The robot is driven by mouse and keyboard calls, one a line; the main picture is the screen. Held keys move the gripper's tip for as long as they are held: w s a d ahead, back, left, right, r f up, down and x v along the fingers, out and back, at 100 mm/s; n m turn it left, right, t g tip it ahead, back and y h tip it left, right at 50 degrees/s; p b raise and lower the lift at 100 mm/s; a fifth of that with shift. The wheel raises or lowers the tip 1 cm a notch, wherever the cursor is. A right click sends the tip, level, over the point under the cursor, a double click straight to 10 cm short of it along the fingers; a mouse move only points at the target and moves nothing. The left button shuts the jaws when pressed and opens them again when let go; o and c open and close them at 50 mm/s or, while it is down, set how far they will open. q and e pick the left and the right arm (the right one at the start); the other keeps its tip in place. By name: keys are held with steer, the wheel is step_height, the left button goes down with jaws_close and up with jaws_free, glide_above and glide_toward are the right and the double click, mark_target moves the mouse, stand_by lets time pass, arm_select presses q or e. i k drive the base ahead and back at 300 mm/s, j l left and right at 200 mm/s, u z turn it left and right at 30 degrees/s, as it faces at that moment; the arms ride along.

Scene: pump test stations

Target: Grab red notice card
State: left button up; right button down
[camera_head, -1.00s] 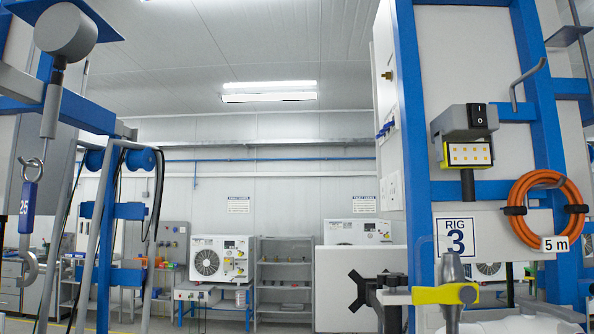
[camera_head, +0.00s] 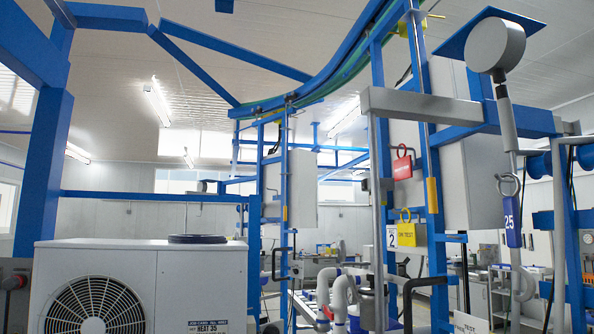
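A small red card (camera_head: 402,168) hangs by a ring or shackle on the blue rig frame, right of centre in the head view. Its writing is too small to read. A yellow card marked "ON TEST" (camera_head: 411,235) hangs below it by a yellow loop. Neither of my grippers shows in the head view, so nothing of mine is seen at the card.
A white heat pump unit (camera_head: 110,285) with a fan grille stands at the lower left. Blue frame posts (camera_head: 47,170) rise beside it. White pipes (camera_head: 340,295) stand below the cards.

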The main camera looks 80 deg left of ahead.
mark_target(403, 166)
steer(key=u, duration=1.85)
steer(key=z, duration=0.3)
steer(key=j+z, duration=1)
